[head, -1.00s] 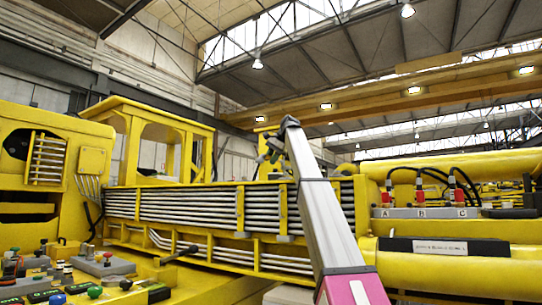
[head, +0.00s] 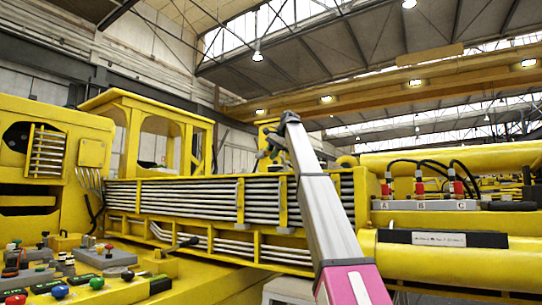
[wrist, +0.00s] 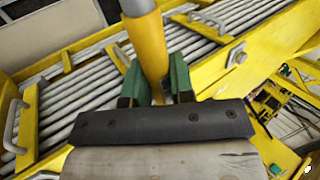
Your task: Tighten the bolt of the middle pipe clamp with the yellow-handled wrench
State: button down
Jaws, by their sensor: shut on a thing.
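In the wrist view my gripper (wrist: 158,88) has its green fingers closed on the yellow handle (wrist: 147,45) of the wrench. A silver-grey part of the wrench continues past the top edge, so its working end is out of sight. In the head view my gripper (head: 270,145) is small, above the pipe bank and partly behind my arm. Yellow upright clamps, one of them left of my arm (head: 240,201), cross the grey pipes (head: 190,200). I cannot tell which clamp the bolt belongs to.
A control console with coloured knobs (head: 97,283) stands at the lower left. A block marked A, B, C with red fittings (head: 419,188) is at the right, above a thick yellow cylinder (head: 450,262). Metal loop handles (wrist: 12,125) stick out near the pipes. Open air lies above the boom.

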jog(key=shift+f, duration=1.15)
dwell(0.4)
jog(key=shift+a, duration=0.15)
dwell(0.6)
jog(key=shift+w+a+m, duration=0.25)
jog(key=shift+m, duration=0.05)
dwell(0.3)
jog(key=shift+w+a+m+t, duration=0.3)
jog(key=shift+a+m, duration=0.1)
dwell(0.4)
jog(key=shift+w+a+m+h, duration=0.3)
jog(key=shift+w+h, duration=0.05)
jog(key=shift+h, duration=0.05)
jog(key=shift+w+a, duration=0.1)
